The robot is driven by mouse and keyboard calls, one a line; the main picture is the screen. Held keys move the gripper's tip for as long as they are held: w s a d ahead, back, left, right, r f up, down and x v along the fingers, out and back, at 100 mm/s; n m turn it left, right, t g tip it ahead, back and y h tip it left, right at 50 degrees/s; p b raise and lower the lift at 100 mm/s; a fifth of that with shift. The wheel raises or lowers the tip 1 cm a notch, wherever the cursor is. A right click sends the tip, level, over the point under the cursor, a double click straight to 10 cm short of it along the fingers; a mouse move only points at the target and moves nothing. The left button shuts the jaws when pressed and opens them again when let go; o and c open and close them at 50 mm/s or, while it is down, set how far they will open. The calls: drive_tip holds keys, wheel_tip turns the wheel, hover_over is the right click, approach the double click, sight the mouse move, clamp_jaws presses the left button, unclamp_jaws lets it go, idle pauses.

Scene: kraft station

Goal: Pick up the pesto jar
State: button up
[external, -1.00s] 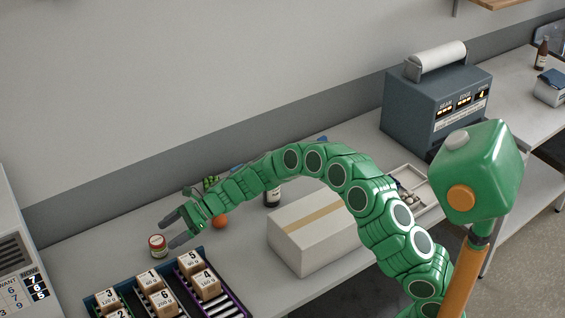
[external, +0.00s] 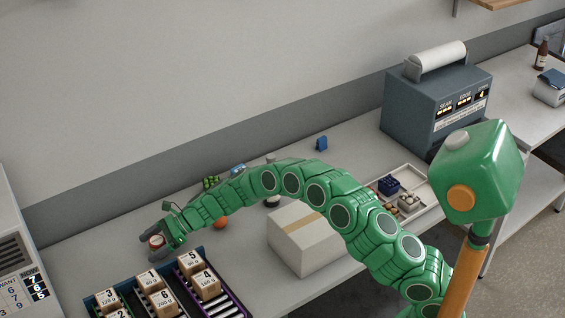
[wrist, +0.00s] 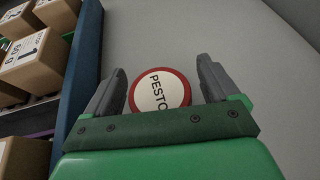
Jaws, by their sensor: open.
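The pesto jar (external: 156,241) stands on the bench at the left in the external view, with a red-rimmed white lid. In the wrist view the lid (wrist: 159,90) reads PESTO and sits between the two grey fingers. My gripper (external: 160,242) is open around the jar, one finger on each side. In the wrist view my gripper (wrist: 160,85) shows a narrow gap on the left of the lid and a slightly wider one on the right. The jar's body is mostly hidden beneath its lid and behind my fingers.
A blue rack (wrist: 82,65) with numbered boxes (wrist: 32,53) stands close to my left finger. In the external view, an orange ball (external: 221,223) and green items (external: 211,183) lie near my wrist. A taped carton (external: 305,240) is further right. Bare bench lies beyond the jar.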

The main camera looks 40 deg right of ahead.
drive_tip(key=c, duration=1.2)
